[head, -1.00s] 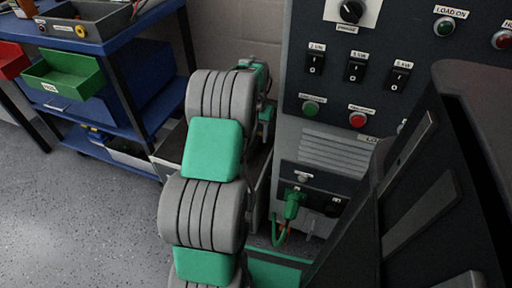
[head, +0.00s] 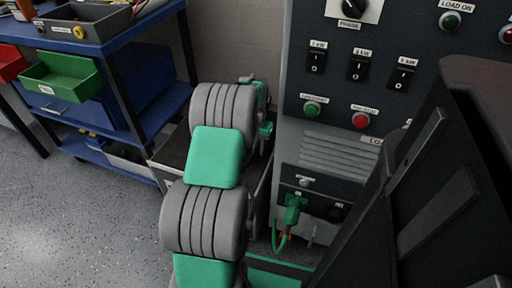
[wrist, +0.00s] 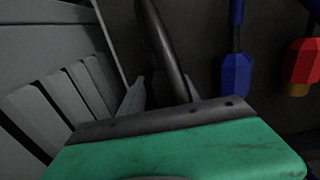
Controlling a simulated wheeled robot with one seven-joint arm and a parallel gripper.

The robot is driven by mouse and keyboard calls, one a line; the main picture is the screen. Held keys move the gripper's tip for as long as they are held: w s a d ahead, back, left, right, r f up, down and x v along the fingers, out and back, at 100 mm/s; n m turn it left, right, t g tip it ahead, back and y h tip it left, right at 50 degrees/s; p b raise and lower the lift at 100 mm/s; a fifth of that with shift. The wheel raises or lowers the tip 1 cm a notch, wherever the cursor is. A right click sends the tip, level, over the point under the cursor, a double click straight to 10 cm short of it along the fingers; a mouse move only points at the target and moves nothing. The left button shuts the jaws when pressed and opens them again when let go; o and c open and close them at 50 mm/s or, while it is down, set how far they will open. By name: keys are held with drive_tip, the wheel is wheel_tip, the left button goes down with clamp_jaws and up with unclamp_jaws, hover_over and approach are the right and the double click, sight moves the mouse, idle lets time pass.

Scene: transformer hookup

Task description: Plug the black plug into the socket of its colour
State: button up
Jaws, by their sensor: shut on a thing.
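In the wrist view my gripper (wrist: 163,97) is shut on the black plug (wrist: 166,50), a dark rounded piece rising between the two grey fingers. Its tip is out of frame or too dark to make out. In the head view my green and grey arm hides the fingers and the black plug. A green plug (head: 294,208) with a green cable sits in the low socket strip of the dark cabinet. A dark socket (head: 337,211) is to its right, partly shaded; its colour is hard to tell.
In the wrist view a blue plug (wrist: 236,72) and a red plug (wrist: 301,62) hang at the upper right, and grey slatted metal (wrist: 60,95) fills the left. In the head view a blue shelf (head: 120,110) with a green bin (head: 62,77) stands left. Open floor lies in front of it.

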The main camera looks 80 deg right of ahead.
sight(255, 146)
drive_tip(key=c, duration=0.5)
drive_tip(key=shift+r+p, duration=2.25)
drive_tip(key=shift+r, duration=0.75)
